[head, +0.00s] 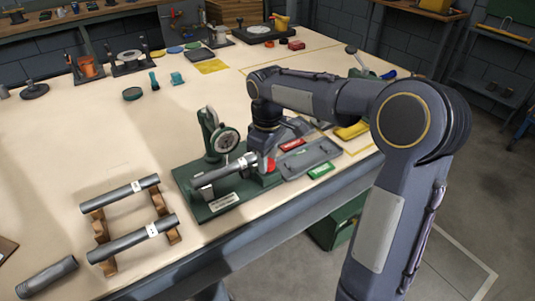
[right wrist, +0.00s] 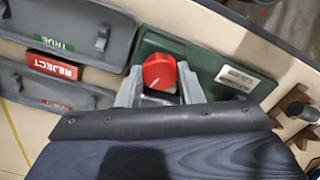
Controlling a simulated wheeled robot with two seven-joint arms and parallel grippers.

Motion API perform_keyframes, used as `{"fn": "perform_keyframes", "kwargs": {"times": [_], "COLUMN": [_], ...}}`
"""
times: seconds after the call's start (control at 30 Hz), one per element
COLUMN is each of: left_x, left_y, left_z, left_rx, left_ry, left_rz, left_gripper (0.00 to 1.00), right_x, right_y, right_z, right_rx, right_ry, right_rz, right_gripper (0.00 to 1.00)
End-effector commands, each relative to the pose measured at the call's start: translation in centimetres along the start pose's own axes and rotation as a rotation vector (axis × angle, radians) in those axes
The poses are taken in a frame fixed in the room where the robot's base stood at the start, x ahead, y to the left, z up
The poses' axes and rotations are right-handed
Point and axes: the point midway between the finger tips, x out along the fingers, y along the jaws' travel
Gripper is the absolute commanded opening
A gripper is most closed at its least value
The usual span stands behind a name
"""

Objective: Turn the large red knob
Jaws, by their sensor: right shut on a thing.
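The large red knob (right wrist: 159,72) has a white pointer line on its face. It sits on the green dial gauge fixture (head: 225,203), and a small red part of the knob (head: 271,164) shows in the head view. My right gripper (right wrist: 160,88) is shut on the knob, with a grey finger on either side of it. In the head view my right gripper (head: 270,150) comes down at the fixture's right end. A grey shaft (head: 218,174) lies across the fixture below the round dial (head: 227,141). My left gripper is not in view.
Grey trays with a red REJECT label (right wrist: 53,66) and a green TRUE label (right wrist: 50,38) lie close beside the fixture. A wooden rack (head: 103,232) with two shafts stands left. A loose threaded tube (head: 46,277) lies front left. The table middle is mostly clear.

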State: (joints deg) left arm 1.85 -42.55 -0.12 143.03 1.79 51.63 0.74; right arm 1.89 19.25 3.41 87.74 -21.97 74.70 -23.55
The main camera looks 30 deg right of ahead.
Motion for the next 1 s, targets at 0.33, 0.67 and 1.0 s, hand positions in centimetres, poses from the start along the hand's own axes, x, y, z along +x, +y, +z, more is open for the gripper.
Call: {"fn": "perform_keyframes", "kwargs": {"times": [0.33, 0.67, 1.0], "left_x": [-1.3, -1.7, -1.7], "left_y": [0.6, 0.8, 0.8], "left_z": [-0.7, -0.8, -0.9], "left_rx": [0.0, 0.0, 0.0], "left_ry": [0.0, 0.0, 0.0], "left_rz": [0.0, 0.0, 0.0], "left_gripper": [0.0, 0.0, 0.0], "right_x": [-0.2, -0.1, -0.1], "right_y": [0.0, 0.0, 0.1], "right_z": [0.0, 0.0, 0.0], "right_rx": [0.246, 0.362, 0.378], "right_ry": [-0.001, 0.001, 0.002], "right_rz": [0.0, 0.001, 0.001], "right_gripper": [0.11, 0.11, 0.11]}}
